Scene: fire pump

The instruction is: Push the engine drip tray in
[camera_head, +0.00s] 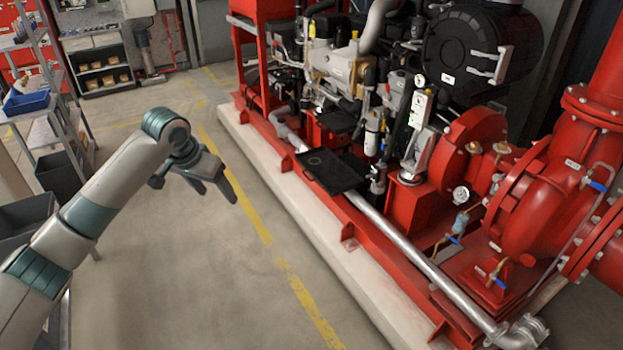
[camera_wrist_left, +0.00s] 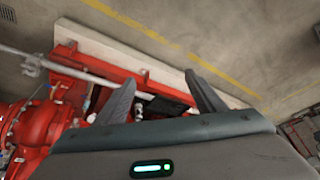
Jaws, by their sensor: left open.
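The engine drip tray (camera_head: 333,171) is a flat black tray under the engine of the red fire pump. It sticks out past the engine toward the aisle, above the silver pipe. In the left wrist view the dark tray (camera_wrist_left: 166,107) shows between the fingers, partly hidden. My left gripper (camera_head: 218,196) hangs over the floor to the left of the pump's base, apart from the tray. Its two fingers are spread and empty. My right gripper is in neither view.
A silver pipe (camera_head: 408,250) runs along the front of the red base frame. A pale concrete plinth (camera_head: 330,245) edges the base. A shelf rack (camera_head: 62,125) and dark bins (camera_head: 60,172) stand at the left. The floor with the yellow line (camera_head: 254,220) is clear.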

